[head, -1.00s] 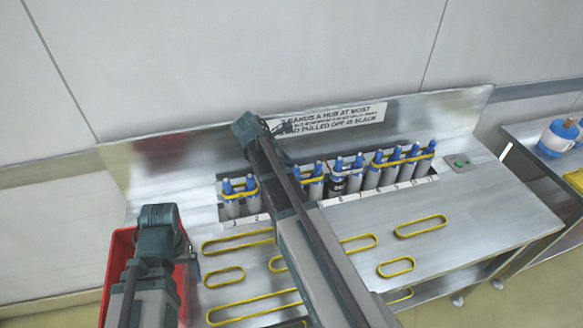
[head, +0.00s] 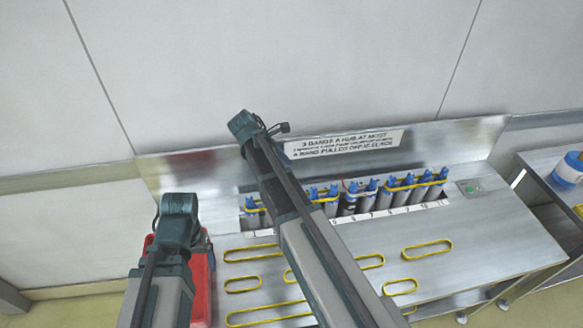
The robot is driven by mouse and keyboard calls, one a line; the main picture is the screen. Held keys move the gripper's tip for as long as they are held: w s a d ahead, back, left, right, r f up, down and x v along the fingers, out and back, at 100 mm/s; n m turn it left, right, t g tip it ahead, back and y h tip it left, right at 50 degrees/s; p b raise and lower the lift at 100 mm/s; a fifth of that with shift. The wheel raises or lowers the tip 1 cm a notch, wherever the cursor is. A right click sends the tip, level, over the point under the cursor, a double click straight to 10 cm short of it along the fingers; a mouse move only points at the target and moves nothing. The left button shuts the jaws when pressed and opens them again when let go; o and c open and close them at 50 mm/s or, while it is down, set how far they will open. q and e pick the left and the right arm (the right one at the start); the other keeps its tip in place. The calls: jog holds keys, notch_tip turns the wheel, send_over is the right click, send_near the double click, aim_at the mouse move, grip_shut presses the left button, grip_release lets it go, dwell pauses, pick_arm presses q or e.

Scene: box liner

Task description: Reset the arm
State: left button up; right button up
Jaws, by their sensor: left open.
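My left arm comes up from the lower left, and its dark end stands in front of a red bin. My left gripper (head: 204,243) shows only in small part beside that end, over the bin; it is open, and I see nothing held. My right arm crosses the middle of the picture, its dark end raised in front of the metal back panel and wall. I cannot make out its gripper's jaws.
A metal bench (head: 480,235) holds a row of blue-topped cylinders (head: 370,192), some with yellow bands around them. Several loose yellow bands (head: 427,249) lie in front. The red bin (head: 201,290) is partly hidden. A blue-and-white container (head: 568,167) stands far right.

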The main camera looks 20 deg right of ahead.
aim_at(311, 189)
dwell(0.3)
jog(key=shift+b+x, duration=5.8)
jog(key=shift+x, duration=1)
jog(key=shift+a+r, duration=0.1)
jog(key=shift+p+v, duration=0.85)
jog(key=shift+p, duration=0.05)
jog(key=p+v, duration=1)
jog(key=v, duration=0.2)
jog(key=b+x, duration=1.2)
jog(key=x, duration=0.2)
jog(key=shift+f, duration=0.3)
notch_tip(311, 189, up, 10)
jog(key=p, duration=0.9)
jog(key=shift+f, duration=0.15)
